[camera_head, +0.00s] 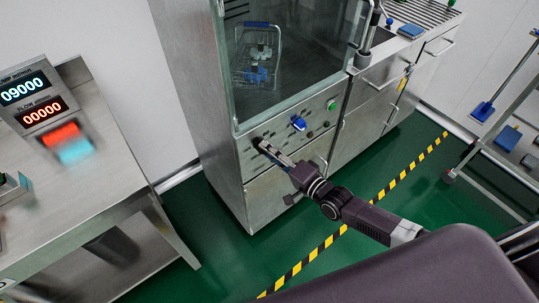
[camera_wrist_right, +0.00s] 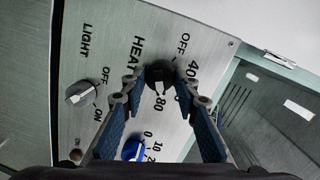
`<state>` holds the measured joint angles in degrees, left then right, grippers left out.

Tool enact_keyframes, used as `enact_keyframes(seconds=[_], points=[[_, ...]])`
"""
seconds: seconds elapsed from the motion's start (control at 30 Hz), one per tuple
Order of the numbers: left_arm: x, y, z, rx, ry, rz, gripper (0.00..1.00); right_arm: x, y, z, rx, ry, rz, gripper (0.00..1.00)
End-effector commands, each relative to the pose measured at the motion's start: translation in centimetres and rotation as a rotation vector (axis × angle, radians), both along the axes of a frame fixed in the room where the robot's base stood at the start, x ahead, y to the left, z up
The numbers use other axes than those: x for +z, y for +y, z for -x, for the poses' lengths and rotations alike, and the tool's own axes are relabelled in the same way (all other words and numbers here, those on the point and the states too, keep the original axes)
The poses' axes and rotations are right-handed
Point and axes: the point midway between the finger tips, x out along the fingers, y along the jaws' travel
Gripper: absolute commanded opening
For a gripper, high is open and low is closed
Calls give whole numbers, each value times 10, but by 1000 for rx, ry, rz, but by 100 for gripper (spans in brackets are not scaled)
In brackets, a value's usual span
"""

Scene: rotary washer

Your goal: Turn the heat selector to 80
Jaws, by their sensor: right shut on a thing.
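The heat selector (camera_wrist_right: 160,76) is a round black knob on the washer's steel panel, marked HEAT, with OFF, 40 and 80 printed around it. A pale mark on the knob's near side faces the 80 label in the right wrist view; the rest of the knob is partly hidden by the fingers. My right gripper (camera_wrist_right: 163,84) has a blue-padded finger on each side of the knob and is shut on it. In the head view the right gripper (camera_head: 266,148) reaches the left end of the control panel. My left gripper is not in view.
A silver LIGHT knob (camera_wrist_right: 80,93) and a blue knob (camera_wrist_right: 133,149) are close by on the panel. The washer's glass door (camera_head: 285,80) is above the panel. A steel table with digital displays (camera_head: 38,98) stands at left. Green floor is open between.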

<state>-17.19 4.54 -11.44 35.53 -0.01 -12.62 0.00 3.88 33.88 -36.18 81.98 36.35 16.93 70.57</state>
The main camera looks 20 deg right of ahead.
Motion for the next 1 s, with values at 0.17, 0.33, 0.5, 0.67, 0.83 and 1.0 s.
enact_keyframes(seconds=[0.17, 0.33, 0.5, 0.67, 0.83, 1.0], points=[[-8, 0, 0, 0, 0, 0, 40, -2, -1, 0, 0, 22, -56, 4], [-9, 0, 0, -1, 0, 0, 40, -2, -1, 0, 0, 33, -85, 4], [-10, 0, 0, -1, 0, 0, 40, -1, -1, 0, -1, 36, -93, 4], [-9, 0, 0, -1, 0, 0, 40, -1, -1, 0, -1, 36, -93, 4], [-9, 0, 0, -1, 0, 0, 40, -1, -1, 0, -1, 35, -92, 36], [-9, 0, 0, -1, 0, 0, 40, -1, -1, 0, -1, 34, -92, 46]])
